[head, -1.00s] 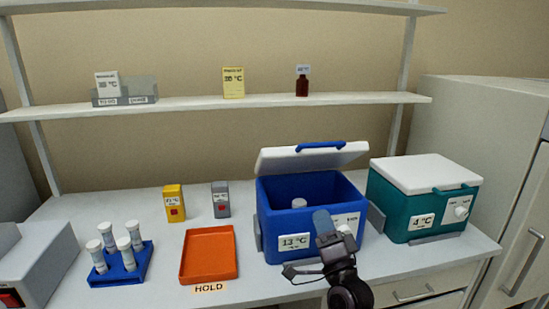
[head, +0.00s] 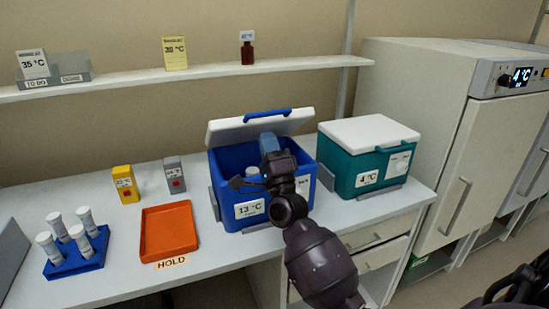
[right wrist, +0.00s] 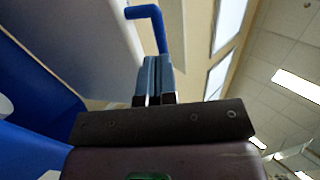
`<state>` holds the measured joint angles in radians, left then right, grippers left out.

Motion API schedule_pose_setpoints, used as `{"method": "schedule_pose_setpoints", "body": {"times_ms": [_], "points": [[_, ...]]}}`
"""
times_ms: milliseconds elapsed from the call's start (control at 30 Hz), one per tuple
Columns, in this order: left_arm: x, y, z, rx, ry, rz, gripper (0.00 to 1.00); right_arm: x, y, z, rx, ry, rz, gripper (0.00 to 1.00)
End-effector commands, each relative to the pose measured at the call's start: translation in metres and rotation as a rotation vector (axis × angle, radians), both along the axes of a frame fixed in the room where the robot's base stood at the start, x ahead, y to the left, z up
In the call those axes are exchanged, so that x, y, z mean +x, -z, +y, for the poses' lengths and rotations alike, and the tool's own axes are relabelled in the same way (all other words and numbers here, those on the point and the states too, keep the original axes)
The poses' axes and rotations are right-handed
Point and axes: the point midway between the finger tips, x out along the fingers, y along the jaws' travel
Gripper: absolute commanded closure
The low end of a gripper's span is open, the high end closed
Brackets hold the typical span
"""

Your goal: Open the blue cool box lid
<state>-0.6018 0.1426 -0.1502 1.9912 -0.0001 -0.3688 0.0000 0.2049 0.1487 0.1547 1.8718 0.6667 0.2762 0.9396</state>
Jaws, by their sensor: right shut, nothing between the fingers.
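The blue cool box (head: 228,163) stands on the bench with a 13 °C label on its front. Its white lid (head: 225,131) is raised and tilted back, with a blue handle (head: 266,115) on its edge; the box's inside shows. A white-topped item (head: 252,172) is inside, partly hidden. My right gripper (head: 268,143) is shut and empty, over the box opening just below the lid. In the right wrist view its fingertips (right wrist: 157,62) point up beside the white lid (right wrist: 75,35), close below the blue handle (right wrist: 160,28); I cannot tell whether they touch. My left gripper is not in view.
A teal cool box (head: 340,170) with a shut white lid stands close on the right. An orange tray (head: 168,232), yellow box (head: 125,184), grey box (head: 174,174) and blue tube rack (head: 75,262) are on the left. A shelf (head: 190,78) runs above.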

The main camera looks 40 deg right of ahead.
Motion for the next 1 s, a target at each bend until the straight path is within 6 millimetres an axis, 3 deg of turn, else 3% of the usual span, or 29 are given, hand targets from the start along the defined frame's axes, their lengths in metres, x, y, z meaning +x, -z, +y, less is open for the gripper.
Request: {"method": "schedule_pose_setpoints", "body": {"times_ms": [100, 333, 1000], "points": [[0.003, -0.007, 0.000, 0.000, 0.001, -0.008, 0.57, 0.014, -0.015, -0.003, -0.001, 0.000, -0.003, 1.00], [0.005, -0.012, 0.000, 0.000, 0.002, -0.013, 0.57, 0.030, -0.028, -0.007, 0.000, 0.000, 0.000, 1.00], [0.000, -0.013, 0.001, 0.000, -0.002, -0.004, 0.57, 0.037, -0.038, -0.009, 0.000, 0.000, -0.002, 1.00]]}}
